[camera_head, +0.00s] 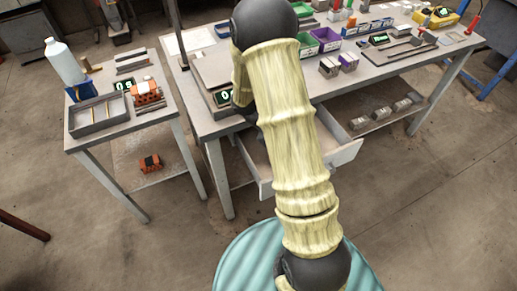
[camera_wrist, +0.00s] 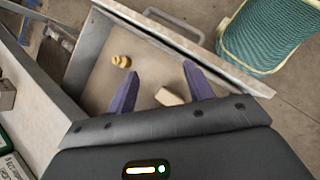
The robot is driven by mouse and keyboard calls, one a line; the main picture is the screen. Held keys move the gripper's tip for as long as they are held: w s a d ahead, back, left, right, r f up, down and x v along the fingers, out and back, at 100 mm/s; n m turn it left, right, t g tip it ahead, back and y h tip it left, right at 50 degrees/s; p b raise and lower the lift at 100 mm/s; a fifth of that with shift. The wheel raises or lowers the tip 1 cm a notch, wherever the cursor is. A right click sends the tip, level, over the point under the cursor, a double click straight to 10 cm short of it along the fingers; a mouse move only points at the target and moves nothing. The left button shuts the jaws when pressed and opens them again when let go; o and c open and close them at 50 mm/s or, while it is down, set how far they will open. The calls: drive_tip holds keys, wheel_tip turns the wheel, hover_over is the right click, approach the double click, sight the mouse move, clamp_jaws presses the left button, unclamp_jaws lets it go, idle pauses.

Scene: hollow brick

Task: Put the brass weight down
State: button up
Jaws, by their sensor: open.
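In the wrist view a small brass weight (camera_wrist: 121,61) lies on its side on the floor of an open drawer (camera_wrist: 93,50). My gripper (camera_wrist: 161,69) is over the drawer with its two purple fingers apart and nothing between their tips. The weight is to the left of the left fingertip, apart from it. In the head view my arm covers the gripper and the weight; part of the open drawer (camera_head: 345,154) shows beside the arm.
A pale block (camera_wrist: 168,97) lies in the drawer between the fingers' lines. The drawer hangs under a workbench (camera_head: 203,122) carrying bins and a scale. A side table (camera_head: 98,137) at left holds a grey tray and a bottle. Metal blocks sit on the lower shelf.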

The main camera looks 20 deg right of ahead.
drive_tip(key=s+a+r+m+t+y, duration=0.6)
drive_tip(key=s+a+r+m, duration=0.2)
drive_tip(key=a+r, duration=0.3)
drive_tip(key=shift+a+r+m+y, duration=0.4)
drive_tip(key=shift+a+m, duration=0.1)
drive_tip(key=shift+a, duration=0.45)
drive_tip(key=c, duration=0.3)
drive_tip(key=shift+w+d, duration=0.1)
drive_tip(key=shift+w, duration=0.05)
drive_tip(key=shift+c, duration=0.2)
